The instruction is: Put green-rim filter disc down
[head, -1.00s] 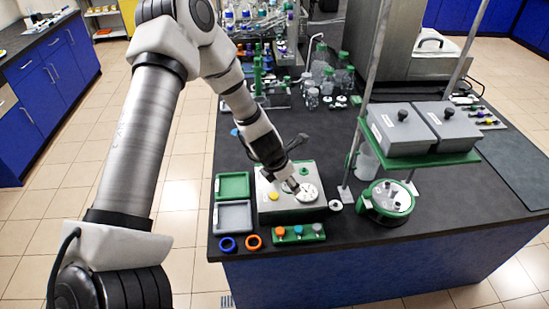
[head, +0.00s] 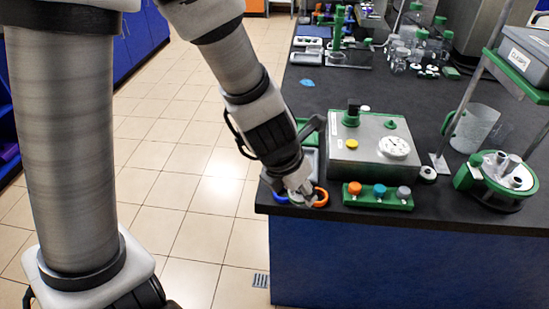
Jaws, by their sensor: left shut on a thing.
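My left gripper (head: 306,198) reaches down over the front left corner of the dark bench. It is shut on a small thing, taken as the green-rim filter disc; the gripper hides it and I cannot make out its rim. An orange ring (head: 322,196) lies right beside the fingertips, partly covered by them. A blue ring (head: 279,198) lies just left of them, also partly covered. I cannot tell whether the held thing touches the bench. My right gripper is not in view.
A grey box (head: 345,166) with a yellow button and a dial stands right behind the gripper. A green rack (head: 377,203) with orange, blue and grey caps is to the right. A grey tray (head: 312,158) lies behind. The bench's front edge is close.

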